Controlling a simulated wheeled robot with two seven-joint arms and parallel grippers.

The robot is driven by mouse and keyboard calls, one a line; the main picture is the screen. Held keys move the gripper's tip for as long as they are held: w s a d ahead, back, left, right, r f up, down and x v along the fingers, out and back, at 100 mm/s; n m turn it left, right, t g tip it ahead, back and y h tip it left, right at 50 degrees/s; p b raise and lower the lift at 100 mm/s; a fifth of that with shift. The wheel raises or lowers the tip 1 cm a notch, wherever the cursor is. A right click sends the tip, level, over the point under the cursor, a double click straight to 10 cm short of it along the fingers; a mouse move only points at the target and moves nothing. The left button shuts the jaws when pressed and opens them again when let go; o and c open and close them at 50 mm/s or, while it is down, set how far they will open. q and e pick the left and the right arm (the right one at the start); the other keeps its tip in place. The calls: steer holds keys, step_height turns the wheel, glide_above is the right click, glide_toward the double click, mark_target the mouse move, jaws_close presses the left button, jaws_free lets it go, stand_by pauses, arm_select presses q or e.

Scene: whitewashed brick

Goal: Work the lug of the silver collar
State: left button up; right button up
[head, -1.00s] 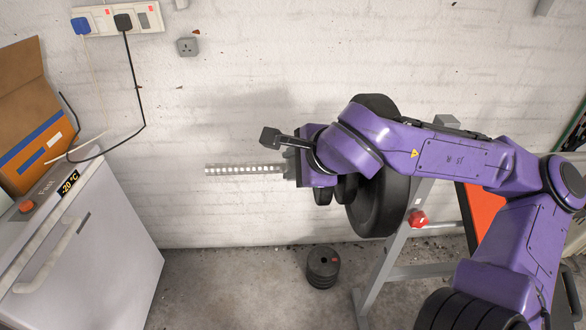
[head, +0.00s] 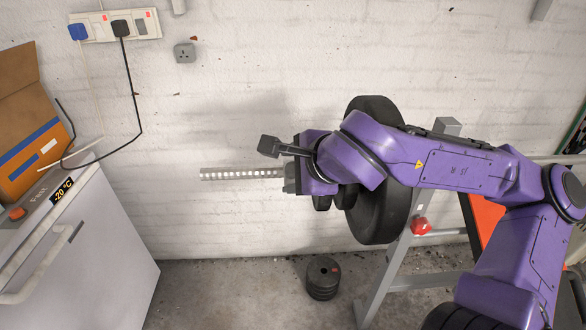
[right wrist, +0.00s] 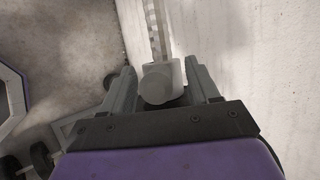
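My right gripper (head: 289,176) is at the near end of a pale perforated bar (head: 238,173) by the white wall. In the right wrist view its two grey fingers (right wrist: 160,64) stand on either side of a silver block with a rounded lug, which looks like the silver collar (right wrist: 156,86). The fingers look open around it, with a gap showing on the right of the lug; whether the left finger touches is unclear. In the head view my gripper and wrist hide the collar. My left gripper is not in view.
A black weight plate (head: 374,232) and a grey rack (head: 395,275) with a red knob (head: 420,226) stand behind my right arm. A stack of small black weights (head: 322,280) is on the floor. A white freezer (head: 90,260) stands at left; floor between is clear.

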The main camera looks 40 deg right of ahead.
steer(key=b+v, duration=0.1)
steer(key=v, duration=0.9)
steer(key=shift+s+r, duration=0.15)
steer(key=shift+r, duration=0.05)
